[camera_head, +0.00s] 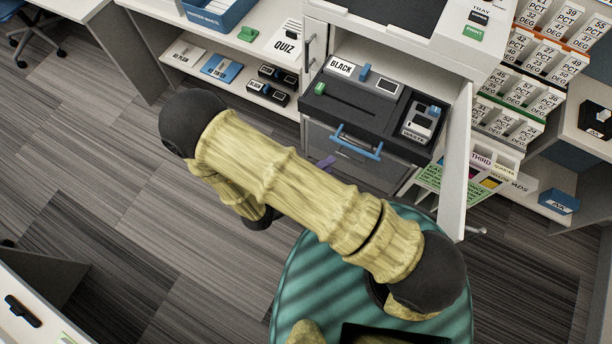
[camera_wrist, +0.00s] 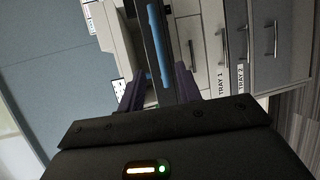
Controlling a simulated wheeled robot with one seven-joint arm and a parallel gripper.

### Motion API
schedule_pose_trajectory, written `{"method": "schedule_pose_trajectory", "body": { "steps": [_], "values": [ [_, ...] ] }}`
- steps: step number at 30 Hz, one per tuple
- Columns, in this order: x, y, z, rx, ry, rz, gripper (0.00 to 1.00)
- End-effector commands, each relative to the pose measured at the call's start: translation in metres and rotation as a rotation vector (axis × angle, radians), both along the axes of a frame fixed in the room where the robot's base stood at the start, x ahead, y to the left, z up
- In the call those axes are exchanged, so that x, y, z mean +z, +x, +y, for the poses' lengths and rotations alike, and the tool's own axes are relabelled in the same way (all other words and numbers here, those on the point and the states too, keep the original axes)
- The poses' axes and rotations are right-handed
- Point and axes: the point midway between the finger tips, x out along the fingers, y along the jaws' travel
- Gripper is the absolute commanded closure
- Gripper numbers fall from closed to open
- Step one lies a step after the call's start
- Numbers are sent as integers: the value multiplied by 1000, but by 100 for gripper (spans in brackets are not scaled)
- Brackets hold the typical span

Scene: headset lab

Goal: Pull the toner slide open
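The toner slide (camera_head: 345,107) is a dark tray in the open front of the white printer, with a blue bar handle (camera_head: 357,148) on its front. It carries a grey block labelled BLACK (camera_head: 362,80) and a unit labelled WASTE (camera_head: 422,120). My gripper (camera_wrist: 158,78) has two purple fingers, spread apart and empty. In the wrist view the blue handle (camera_wrist: 158,42) runs lengthwise between and beyond the fingertips, without visible contact. In the head view only a purple finger shows, below the handle's left end; my arm hides the rest.
The printer's white door (camera_head: 457,165) stands open right of the slide. Grey drawers labelled TRAY 1 (camera_wrist: 213,65) and TRAY 2 (camera_wrist: 241,65) show in the wrist view. A shelf with small boxes (camera_head: 266,90) is at left. Label racks (camera_head: 520,90) are at right.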

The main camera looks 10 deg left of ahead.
Motion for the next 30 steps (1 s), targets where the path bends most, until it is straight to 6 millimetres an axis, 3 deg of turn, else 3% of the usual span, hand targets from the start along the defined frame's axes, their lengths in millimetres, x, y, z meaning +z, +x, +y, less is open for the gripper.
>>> {"method": "schedule_pose_trajectory", "body": {
  "steps": [6,11,30],
  "values": [
    [9,-31,27,2,1,1,66],
    [11,-44,38,1,0,1,66],
    [11,-46,40,0,2,1,66]
  ]
}}
